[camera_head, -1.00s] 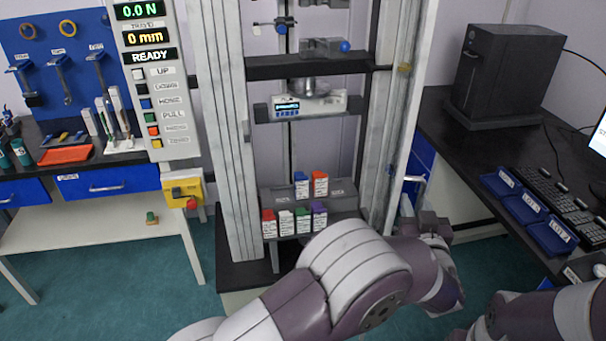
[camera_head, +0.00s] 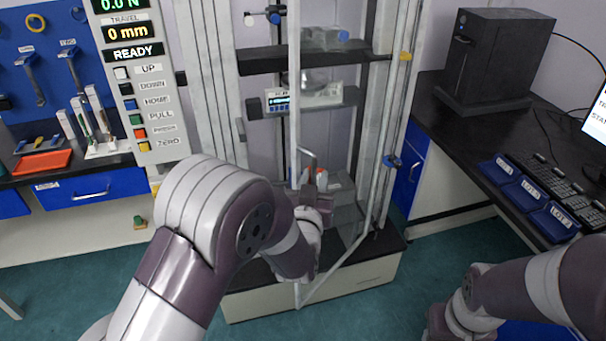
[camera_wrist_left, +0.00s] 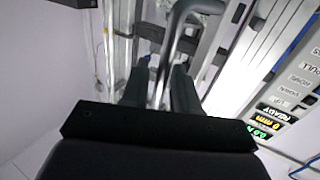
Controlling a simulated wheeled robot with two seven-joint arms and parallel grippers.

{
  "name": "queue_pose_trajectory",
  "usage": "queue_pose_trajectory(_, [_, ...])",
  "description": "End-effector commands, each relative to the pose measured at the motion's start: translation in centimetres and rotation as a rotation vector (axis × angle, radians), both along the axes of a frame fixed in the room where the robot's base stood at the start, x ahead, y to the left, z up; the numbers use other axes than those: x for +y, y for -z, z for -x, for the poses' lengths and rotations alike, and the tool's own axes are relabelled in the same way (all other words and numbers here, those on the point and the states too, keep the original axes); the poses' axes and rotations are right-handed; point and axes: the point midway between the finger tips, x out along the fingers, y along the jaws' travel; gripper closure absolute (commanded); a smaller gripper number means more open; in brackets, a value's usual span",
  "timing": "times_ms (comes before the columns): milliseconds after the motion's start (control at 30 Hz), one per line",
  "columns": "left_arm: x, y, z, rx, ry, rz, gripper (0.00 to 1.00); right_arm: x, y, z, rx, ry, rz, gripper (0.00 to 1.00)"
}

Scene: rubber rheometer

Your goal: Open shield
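The shield (camera_head: 340,215) is a clear panel in a pale frame on the test machine's front. Its right side meets the right column; its free edge stands out at an angle towards me, in front of the machine's middle. Its bent metal handle (camera_head: 307,155) is on the free-edge side. My left gripper (camera_head: 312,185) is at the handle. In the left wrist view, the handle (camera_wrist_left: 178,35) runs between its two dark, spread fingers (camera_wrist_left: 160,75), with apparent gaps on both sides. Contact is unclear. My right arm is at lower right; its gripper is out of view.
The control panel (camera_head: 145,85) stands left of the machine. A bench with blue trays (camera_head: 520,190), a keyboard and a black box (camera_head: 500,60) is at right. Sample boxes inside the machine are mostly hidden by my left arm. Green floor (camera_head: 370,310) is free in front.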

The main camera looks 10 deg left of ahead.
Motion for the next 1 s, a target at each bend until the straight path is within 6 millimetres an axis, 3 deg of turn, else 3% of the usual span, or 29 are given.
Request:
queue_pose_trajectory(467, [0.2,0.0,0.2,0.000,0.002,0.000,0.71,0.0,0.0,0.0,0.000,0.000,0.000,0.57])
queue_pose_trajectory(1000, [-2.0,0.0,4.8,0.000,0.003,0.001,0.71,0.0,0.1,0.0,0.000,0.000,0.000,0.57])
